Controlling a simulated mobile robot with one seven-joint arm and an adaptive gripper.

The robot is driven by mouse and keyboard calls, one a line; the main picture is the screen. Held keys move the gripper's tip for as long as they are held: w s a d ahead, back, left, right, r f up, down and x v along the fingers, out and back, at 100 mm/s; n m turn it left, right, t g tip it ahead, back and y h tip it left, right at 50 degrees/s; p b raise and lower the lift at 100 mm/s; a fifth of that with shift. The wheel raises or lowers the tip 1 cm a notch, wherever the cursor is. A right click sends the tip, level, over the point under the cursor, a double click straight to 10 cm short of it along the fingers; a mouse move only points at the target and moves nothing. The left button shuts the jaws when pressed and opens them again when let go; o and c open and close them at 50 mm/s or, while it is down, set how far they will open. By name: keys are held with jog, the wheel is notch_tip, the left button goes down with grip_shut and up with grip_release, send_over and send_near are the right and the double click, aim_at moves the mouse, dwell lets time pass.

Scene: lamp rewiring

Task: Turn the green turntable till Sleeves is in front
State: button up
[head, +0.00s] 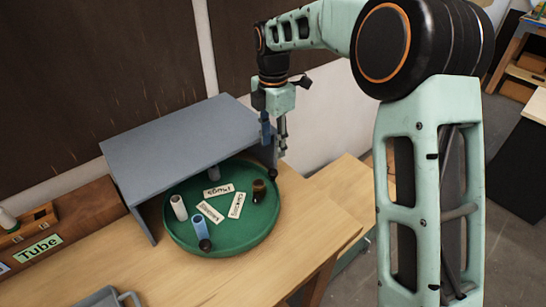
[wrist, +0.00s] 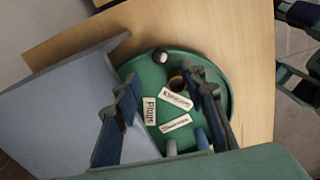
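The green turntable (head: 222,243) lies on the bench, partly under a grey shelf. It bears pale labels; one near the shelf seems to read Plugs (head: 218,190). Another label (head: 236,205) lies by a brown cylinder (head: 258,191), and a third (head: 210,212) by a blue cylinder (head: 199,226). I cannot read these two surely. A white cylinder (head: 179,207) stands at the left. A dark ball knob (head: 205,245) is at the front, and another knob (wrist: 160,55) shows on the rim in the wrist view. My gripper (head: 274,143) is open and empty above the right rear rim.
The grey shelf (head: 185,140) covers the back of the turntable. A wooden holder marked Tube (head: 38,249) is at the left, and a grey tray (head: 105,299) at the front left. The bench (head: 315,215) is clear on the right.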

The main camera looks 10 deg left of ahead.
notch_tip(320, 180, up, 3)
jog(key=shift+f, duration=0.2)
